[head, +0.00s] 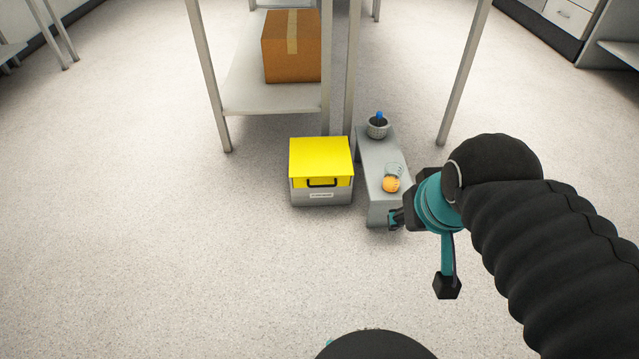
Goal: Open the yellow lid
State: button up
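The yellow lid (320,156) lies shut on a grey box (304,197) on the floor, near the middle of the head view. A black handle (322,183) sits on the lid's front face, above a white label. My gripper (394,218) is to the right of the box and apart from it, by the near end of a low grey bench. Its fingers are small, dark and partly hidden, so I cannot tell whether they are open or shut. I see nothing held in it.
The low grey bench (378,205) stands right of the box, carrying a woven basket (377,128) with a blue-topped item, a clear container (393,170) and an orange item (391,185). A metal shelf with a cardboard box (292,47) stands behind. The floor in front and left is clear.

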aim_at(316, 162)
jog(key=k, duration=0.5)
jog(key=u, duration=1)
jog(key=i, duration=0.7)
jog(key=z, duration=1)
